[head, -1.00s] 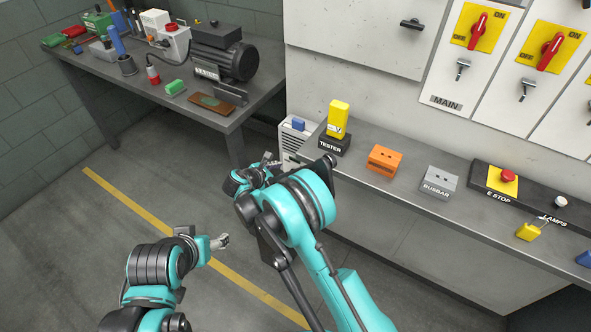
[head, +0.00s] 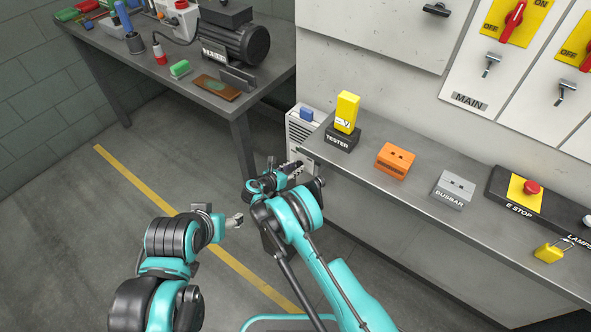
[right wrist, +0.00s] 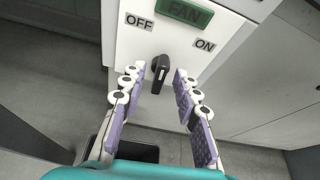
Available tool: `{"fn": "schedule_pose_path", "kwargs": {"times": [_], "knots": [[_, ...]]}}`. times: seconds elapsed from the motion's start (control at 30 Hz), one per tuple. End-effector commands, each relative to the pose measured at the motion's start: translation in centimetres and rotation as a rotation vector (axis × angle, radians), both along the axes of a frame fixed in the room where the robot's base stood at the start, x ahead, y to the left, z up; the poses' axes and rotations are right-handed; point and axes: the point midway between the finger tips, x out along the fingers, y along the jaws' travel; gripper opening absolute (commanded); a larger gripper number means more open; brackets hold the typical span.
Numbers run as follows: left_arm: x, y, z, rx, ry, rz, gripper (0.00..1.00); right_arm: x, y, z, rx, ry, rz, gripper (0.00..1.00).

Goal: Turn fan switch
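The fan switch (right wrist: 160,73) is a black knob on a white panel in the right wrist view. It stands roughly upright, below the green FAN label (right wrist: 185,13) and between the OFF label (right wrist: 139,22) and the ON label (right wrist: 205,45). My right gripper (right wrist: 159,77) is open, with one finger on each side of the knob in the picture; I see no contact. In the head view my right gripper (head: 294,168) is at a white slatted box (head: 298,131), and the knob does not show. My left gripper (head: 235,221) hangs over the floor, away from the box; its opening is unclear.
The grey bench (head: 426,207) right of the box carries the yellow tester (head: 346,112), an orange block (head: 394,161), the busbar block (head: 454,188) and the E-stop (head: 526,190). A table (head: 180,91) with a motor (head: 238,40) stands behind left. The floor at left is free.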

Motion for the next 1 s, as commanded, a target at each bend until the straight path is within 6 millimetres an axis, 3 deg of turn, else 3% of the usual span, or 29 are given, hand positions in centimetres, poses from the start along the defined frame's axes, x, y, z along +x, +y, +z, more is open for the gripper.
{"fn": "schedule_pose_path", "kwargs": {"times": [0.33,0.47,1.0], "knots": [[0.01,0.00,-0.17,0.000,0.000,0.000,0.66,0.49,-0.42,-0.18,0.001,0.000,0.000,0.31],[0.01,0.00,-0.17,0.000,0.000,0.000,0.66,0.48,-0.41,-0.17,0.001,-0.001,0.000,0.00],[0.01,0.00,-0.18,0.000,0.000,0.000,0.66,0.43,-0.52,-0.29,0.084,-0.062,-0.003,0.00]]}}
